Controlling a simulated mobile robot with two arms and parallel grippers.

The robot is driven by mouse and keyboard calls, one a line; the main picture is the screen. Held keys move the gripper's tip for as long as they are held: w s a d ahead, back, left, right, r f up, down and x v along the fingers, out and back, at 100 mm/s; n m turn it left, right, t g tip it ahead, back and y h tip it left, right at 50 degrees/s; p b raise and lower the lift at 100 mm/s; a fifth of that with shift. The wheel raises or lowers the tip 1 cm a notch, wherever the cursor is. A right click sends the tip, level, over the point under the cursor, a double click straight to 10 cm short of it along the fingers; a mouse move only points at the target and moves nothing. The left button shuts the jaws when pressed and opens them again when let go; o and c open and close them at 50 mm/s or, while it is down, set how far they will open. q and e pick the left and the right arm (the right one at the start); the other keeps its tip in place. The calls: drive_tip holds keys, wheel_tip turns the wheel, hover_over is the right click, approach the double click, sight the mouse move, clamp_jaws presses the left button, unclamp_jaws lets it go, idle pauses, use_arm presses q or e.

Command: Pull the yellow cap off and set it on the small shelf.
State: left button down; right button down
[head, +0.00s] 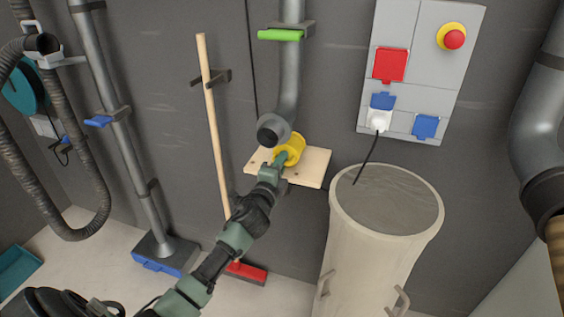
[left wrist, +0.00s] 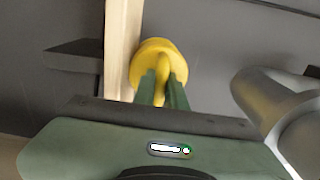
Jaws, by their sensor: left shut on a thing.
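The yellow cap (head: 294,147) is held by my left gripper (head: 281,161), whose fingers are shut on it. It also shows in the left wrist view (left wrist: 155,52), at the tips of the green fingers (left wrist: 161,88). The cap is off the grey pipe's dark open end (head: 272,130) and sits to its right. The pipe (left wrist: 275,105) shows apart from the cap in the left wrist view. The small wooden shelf (head: 312,170) lies under the cap on the wall. Whether the cap touches the shelf I cannot tell. My right gripper is not in view.
A wooden-handled broom (head: 210,110) leans left of the shelf. A large pale bin (head: 340,245) stands at the right, below the socket panel (head: 427,55). A white plug (head: 379,119) trails a black cable toward the bin. The shelf's right part is bare.

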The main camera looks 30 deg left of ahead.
use_arm(q)
drive_tip(key=c, duration=1.2)
unclamp_jaws()
drive_tip(key=shift+o, duration=0.2)
drive_tip(key=p+v, duration=0.2)
drive_tip(key=v, duration=1)
idle(0.8)
drive_tip(key=shift+f, duration=0.1)
idle(0.4)
